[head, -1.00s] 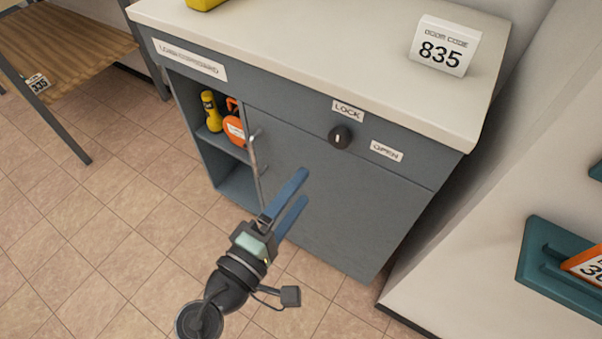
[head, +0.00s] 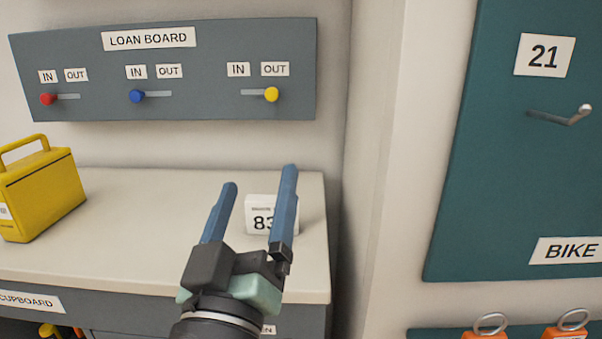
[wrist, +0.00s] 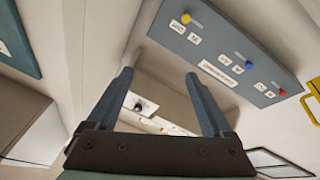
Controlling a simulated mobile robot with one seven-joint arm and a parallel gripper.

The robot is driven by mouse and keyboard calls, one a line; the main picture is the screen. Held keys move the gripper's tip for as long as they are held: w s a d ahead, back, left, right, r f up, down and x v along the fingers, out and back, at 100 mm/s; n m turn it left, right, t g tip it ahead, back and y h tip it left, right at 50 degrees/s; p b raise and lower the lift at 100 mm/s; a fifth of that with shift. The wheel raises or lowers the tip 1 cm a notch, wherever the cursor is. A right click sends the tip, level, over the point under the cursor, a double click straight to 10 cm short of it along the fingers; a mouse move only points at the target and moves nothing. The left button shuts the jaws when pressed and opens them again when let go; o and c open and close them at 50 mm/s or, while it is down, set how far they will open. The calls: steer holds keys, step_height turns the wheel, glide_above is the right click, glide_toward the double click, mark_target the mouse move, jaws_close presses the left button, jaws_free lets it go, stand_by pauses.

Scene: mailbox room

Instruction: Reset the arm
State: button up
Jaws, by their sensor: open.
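My gripper (head: 255,200) is open and empty, with its two blue fingers apart and pointing up in the head view. It stands in front of the cupboard's pale top (head: 130,200) and partly covers the white door code sign (head: 262,213). Nothing is between the fingers.
A grey loan board (head: 215,60) with red, blue and yellow sliders hangs on the wall behind. A yellow box (head: 45,195) stands left on the top. Orange tags (head: 565,333) hang below.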

steer(key=s+d+r+m+t+y, duration=0.1)
steer(key=s+d+r+t, duration=0.1)
steer(key=s+r, duration=0.35)
steer(key=s+d+r+m+t, duration=0.2)
steer(key=r, duration=0.6)
steer(key=s+d+r+m+t+y, duration=0.1)
steer(key=s+d+r+t, duration=0.15)
steer(key=r, duration=0.35)
step_height(320, 180, up, 22)
steer(key=a+p, duration=0.1)
steer(key=p, duration=2.2)
steer(key=shift+w+a+r+g, duration=0.2)
steer(key=shift+a+g, duration=0.1)
steer(key=shift+g, duration=0.15)
